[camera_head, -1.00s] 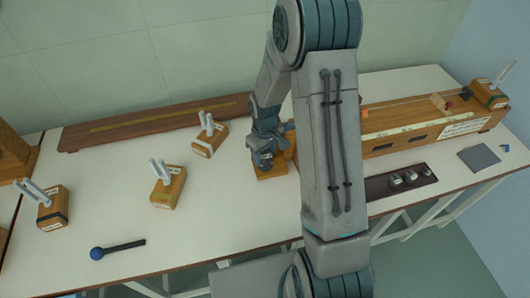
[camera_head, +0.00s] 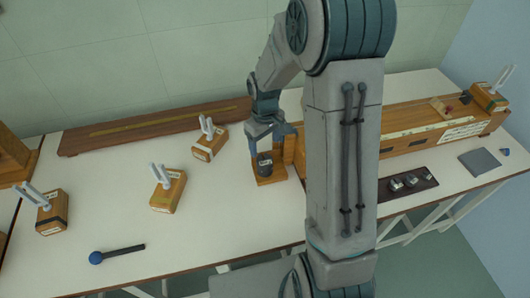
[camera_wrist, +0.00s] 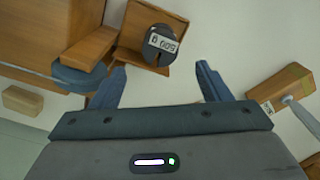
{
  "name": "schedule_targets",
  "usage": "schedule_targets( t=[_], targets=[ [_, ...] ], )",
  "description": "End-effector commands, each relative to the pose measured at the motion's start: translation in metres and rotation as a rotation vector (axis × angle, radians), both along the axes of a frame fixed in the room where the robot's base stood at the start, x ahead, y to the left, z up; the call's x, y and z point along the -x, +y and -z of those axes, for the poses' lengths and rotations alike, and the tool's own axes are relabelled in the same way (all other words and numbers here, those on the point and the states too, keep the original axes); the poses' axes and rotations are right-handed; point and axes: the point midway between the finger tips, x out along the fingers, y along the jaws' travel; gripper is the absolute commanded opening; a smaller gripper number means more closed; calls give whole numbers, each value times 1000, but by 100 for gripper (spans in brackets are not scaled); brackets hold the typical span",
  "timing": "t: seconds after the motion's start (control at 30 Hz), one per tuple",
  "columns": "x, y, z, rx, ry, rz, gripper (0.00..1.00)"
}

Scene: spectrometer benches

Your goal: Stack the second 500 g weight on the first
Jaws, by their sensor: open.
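A dark slotted weight labelled "500 g" (camera_wrist: 160,45) sits on a small wooden platform (camera_wrist: 183,68). In the head view the dark weight (camera_head: 264,164) stands on the same wooden platform (camera_head: 272,180) near the middle of the bench. It looks tall there, but I cannot tell whether it is one weight or two stacked. My gripper (camera_head: 268,137) is just above it, open and empty. In the wrist view my gripper (camera_wrist: 160,72) has its fingers wide apart, with the weight beyond them and not between them.
Several small weights (camera_head: 410,181) sit on a dark tray (camera_head: 428,183) at right. A long wooden box (camera_head: 400,143) stands beside the platform. Wooden blocks with white prongs (camera_head: 168,193) and a blue-knobbed rod (camera_head: 118,252) lie at left. The bench front is mostly clear.

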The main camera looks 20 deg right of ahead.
Motion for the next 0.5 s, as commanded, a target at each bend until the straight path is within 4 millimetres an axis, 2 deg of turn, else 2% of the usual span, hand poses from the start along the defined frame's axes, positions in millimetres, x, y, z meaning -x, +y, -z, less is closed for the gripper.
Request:
schedule_targets(
  t=[0.03, 0.13, 0.37, 0.5],
  targets=[
    [-1, 0, -11, 0, -5, 1, 70],
    [0, 0, -28, 0, -4, 1, 70],
    [2, 0, -49, 1, -2, 4, 70],
    [15, 0, -68, 9, -24, 35, 70]
  ],
)
